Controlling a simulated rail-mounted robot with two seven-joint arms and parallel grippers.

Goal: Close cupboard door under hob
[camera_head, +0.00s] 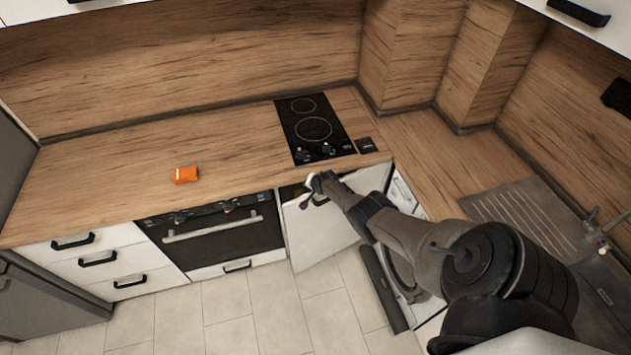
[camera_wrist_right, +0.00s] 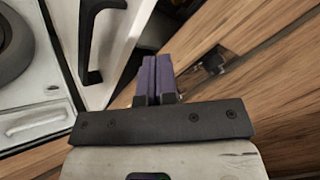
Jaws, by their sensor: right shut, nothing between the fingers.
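The white cupboard door (camera_head: 312,235) under the black hob (camera_head: 314,130) stands ajar, with a dark gap showing at its top left. In the right wrist view the white door (camera_wrist_right: 122,25) with its black bar handle (camera_wrist_right: 100,38) is at upper left. My right gripper (camera_head: 318,188) is at the top of the door, just below the worktop edge. Its purple fingers (camera_wrist_right: 156,76) are together and empty, right of the handle in the wrist view. I cannot tell whether they touch the door. My left gripper is not in view.
A black oven (camera_head: 215,232) and white drawers (camera_head: 95,255) stand to the left. A washing machine (camera_wrist_right: 22,70) is beside the door. The wooden worktop (camera_head: 110,165) holds an orange packet (camera_head: 185,174). The tiled floor (camera_head: 240,315) before the units is clear.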

